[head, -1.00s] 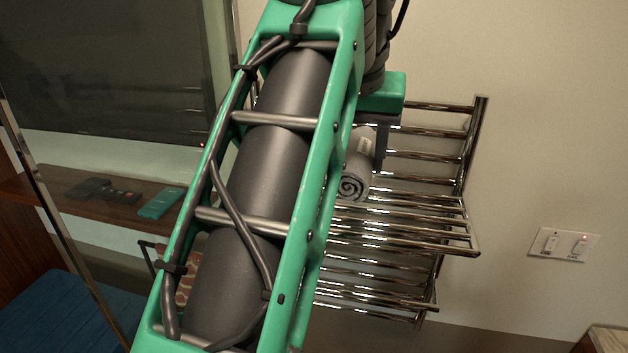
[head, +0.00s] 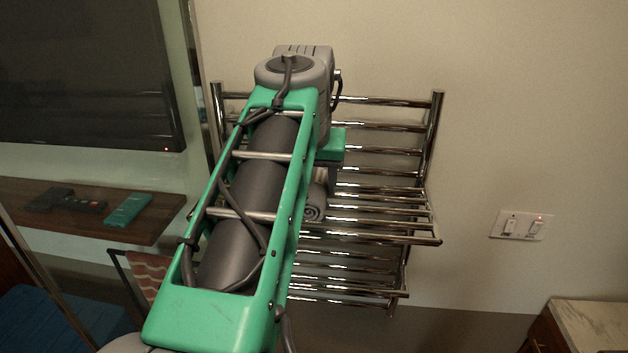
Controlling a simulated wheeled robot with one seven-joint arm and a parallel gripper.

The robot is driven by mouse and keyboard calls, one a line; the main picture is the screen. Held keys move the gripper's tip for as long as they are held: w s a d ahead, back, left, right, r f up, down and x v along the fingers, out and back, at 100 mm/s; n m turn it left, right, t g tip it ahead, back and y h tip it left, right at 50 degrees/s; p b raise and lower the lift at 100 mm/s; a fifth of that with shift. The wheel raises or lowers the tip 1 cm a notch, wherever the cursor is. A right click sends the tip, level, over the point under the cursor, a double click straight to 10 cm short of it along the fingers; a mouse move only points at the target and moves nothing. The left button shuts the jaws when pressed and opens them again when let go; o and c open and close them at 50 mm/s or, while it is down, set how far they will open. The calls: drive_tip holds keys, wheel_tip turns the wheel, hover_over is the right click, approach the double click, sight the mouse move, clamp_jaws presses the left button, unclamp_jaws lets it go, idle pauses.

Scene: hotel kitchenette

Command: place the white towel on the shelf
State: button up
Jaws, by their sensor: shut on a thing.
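A rolled towel (head: 316,203), grey in this light, shows its spiral end just right of my arm. My gripper (head: 328,178) is shut on it from above, and my arm hides most of the roll and part of the fingers. The shelf (head: 385,226) is the chrome rack of bars on the wall. The towel is at its upper bar platform, toward the left-middle. I cannot tell whether the towel touches the bars.
A wooden ledge (head: 160,222) at left holds a teal box (head: 128,209) and dark small items. A striped cloth (head: 150,268) hangs below it. A light switch (head: 521,225) is on the right wall, and a marble-topped cabinet (head: 585,322) stands lower right. The platform's right part is bare.

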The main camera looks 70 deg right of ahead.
drive_tip(key=shift+f, duration=0.15)
drive_tip(key=shift+f, duration=0.2)
drive_tip(key=o, duration=1.4)
drive_tip(key=shift+r, duration=0.1)
drive_tip(key=shift+r, duration=0.4)
drive_tip(key=shift+a+r, duration=0.1)
drive_tip(key=shift+r, duration=0.2)
drive_tip(key=w+v, duration=0.1)
drive_tip(key=v, duration=1)
drive_tip(key=shift+s, duration=0.5)
